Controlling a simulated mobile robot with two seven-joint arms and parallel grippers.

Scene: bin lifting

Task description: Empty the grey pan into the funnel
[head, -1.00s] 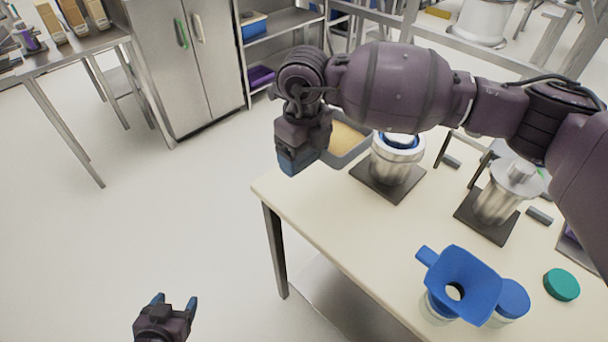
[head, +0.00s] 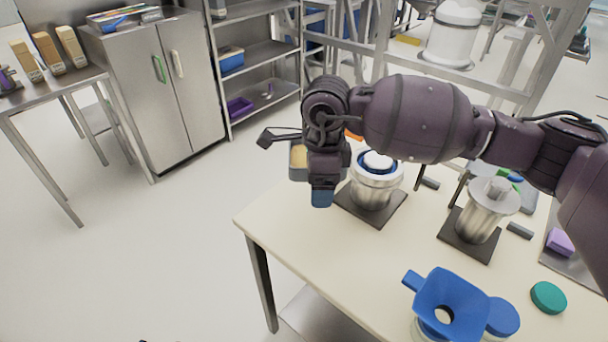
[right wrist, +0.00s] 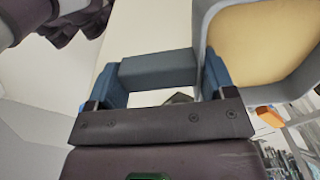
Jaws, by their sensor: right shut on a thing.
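The grey pan (head: 299,175) holds a tan, powdery-looking content and shows partly behind my right gripper (head: 322,194) in the head view. In the right wrist view the pan (right wrist: 262,98) is at the upper right, content still inside. My right gripper is shut on its grey handle (right wrist: 158,70), which lies between the blue fingers. The gripper is near the table's far left corner. The blue funnel (head: 462,292) sits on a jar at the table's front right, well apart from the pan. My left gripper is out of view.
On the table (head: 340,265), a metal device with a blue ring (head: 374,185) stands close right of the gripper. A steel container (head: 487,215) stands further right. A blue lid (head: 503,318) and a green lid (head: 548,297) are near the funnel. The table's front left is clear.

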